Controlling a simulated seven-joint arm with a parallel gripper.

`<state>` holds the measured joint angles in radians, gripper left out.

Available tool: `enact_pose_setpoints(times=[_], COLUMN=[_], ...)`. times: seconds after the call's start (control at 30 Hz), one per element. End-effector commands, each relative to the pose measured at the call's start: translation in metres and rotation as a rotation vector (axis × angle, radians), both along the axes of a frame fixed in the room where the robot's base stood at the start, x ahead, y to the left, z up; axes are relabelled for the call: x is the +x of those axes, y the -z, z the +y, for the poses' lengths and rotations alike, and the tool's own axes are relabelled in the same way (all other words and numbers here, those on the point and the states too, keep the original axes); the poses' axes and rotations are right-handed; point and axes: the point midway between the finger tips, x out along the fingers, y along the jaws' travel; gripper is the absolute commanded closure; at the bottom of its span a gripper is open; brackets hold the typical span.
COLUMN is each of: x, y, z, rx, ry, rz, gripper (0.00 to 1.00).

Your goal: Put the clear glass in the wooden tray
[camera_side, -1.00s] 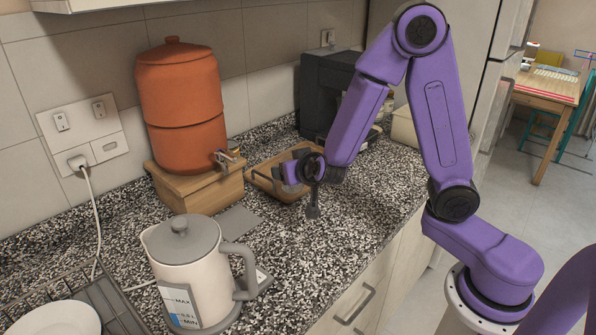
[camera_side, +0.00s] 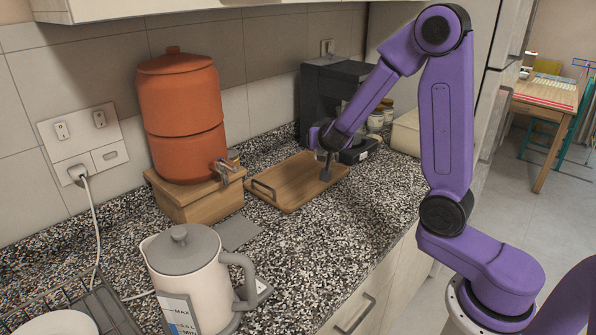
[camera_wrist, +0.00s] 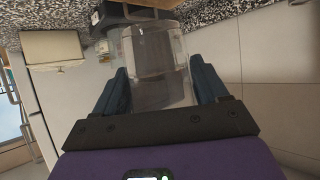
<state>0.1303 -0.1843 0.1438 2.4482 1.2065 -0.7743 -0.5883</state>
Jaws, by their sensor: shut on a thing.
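The clear glass (camera_wrist: 158,82) is between my gripper's (camera_wrist: 161,78) two dark fingers in the wrist view, and the gripper is shut on it. In the side view my gripper (camera_side: 322,137) is above the far right end of the wooden tray, in front of the dark machine. The glass cannot be made out clearly there. The wooden tray (camera_side: 285,187) lies flat on the speckled counter, with a dark handle at its near left end. Its visible surface is empty; part of its far end is hidden by my gripper.
An orange clay water dispenser (camera_side: 182,120) on a wooden stand (camera_side: 197,200) is left of the tray. A black machine (camera_side: 322,92) and small jars (camera_side: 377,120) stand behind. A kettle (camera_side: 187,265) is at the front left. Counter right of the tray is clear.

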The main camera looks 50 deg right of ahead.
Motion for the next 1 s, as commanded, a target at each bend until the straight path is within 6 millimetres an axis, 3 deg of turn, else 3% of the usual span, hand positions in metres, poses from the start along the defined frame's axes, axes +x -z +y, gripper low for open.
enact_pose_setpoints(times=[0.5, 0.8, 1.0], x=[0.08, 0.109, 0.119], y=[0.039, 0.077, 0.087], z=[-0.021, -0.028, -0.031], rx=[-0.002, -0.002, -0.002], ry=[0.0, -0.002, -0.001], rz=[0.001, 0.001, -0.002], gripper=[0.75, 0.75, 0.75])
